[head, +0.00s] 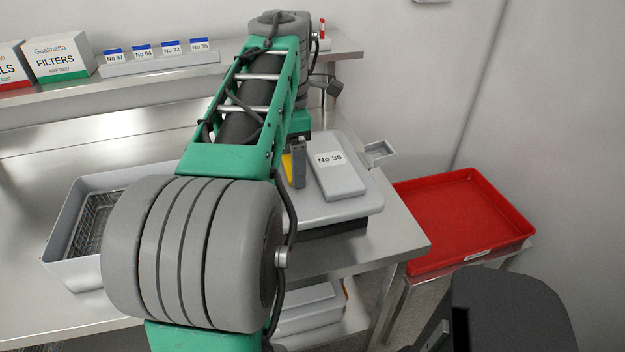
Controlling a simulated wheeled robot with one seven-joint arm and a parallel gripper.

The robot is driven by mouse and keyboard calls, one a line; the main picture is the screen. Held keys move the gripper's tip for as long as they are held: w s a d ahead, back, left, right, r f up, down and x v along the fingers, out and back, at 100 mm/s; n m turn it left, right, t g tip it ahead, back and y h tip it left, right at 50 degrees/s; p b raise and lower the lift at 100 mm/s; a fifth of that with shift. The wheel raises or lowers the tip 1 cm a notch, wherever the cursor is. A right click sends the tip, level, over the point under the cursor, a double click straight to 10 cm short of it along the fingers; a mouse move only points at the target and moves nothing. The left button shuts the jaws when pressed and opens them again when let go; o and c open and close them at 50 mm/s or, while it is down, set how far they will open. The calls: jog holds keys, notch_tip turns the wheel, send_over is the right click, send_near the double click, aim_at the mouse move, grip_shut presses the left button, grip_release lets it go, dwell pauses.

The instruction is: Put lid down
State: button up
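A light grey lid (365,196) with a raised block labelled "No 35" (337,178) is at the right end of the steel table. A dark edge (335,229) shows under its front side. I cannot tell whether the lid rests on it or is held just above. My gripper (298,166) points down at the left side of the raised block. My arm hides most of the gripper and the lid's left part, so its grip does not show.
An open grey bin (60,222) with a wire basket (92,222) stands on the steel table (402,236) at left. A red tray (460,215) sits on a lower stand at right. A shelf behind carries filter boxes (60,58) and numbered tags (160,58). Grey boxes (308,308) are below.

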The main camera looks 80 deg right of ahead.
aim_at(313, 145)
jog(key=d+f, duration=0.2)
jog(key=s+d+f, duration=0.1)
jog(key=d+f, duration=0.1)
jog(key=d, duration=0.1)
jog(key=s+d+f, duration=0.1)
jog(key=d+f, duration=0.1)
jog(key=shift+d+f+p, duration=0.3)
jog(key=shift+f+p, duration=0.05)
jog(key=shift+d+f, duration=0.2)
jog(key=shift+f, duration=1.6)
jog(key=shift+f, duration=0.15)
jog(key=o, duration=2)
notch_tip(313, 145, up, 12)
jog(key=shift+r+p, duration=0.1)
jog(key=shift+p, duration=0.25)
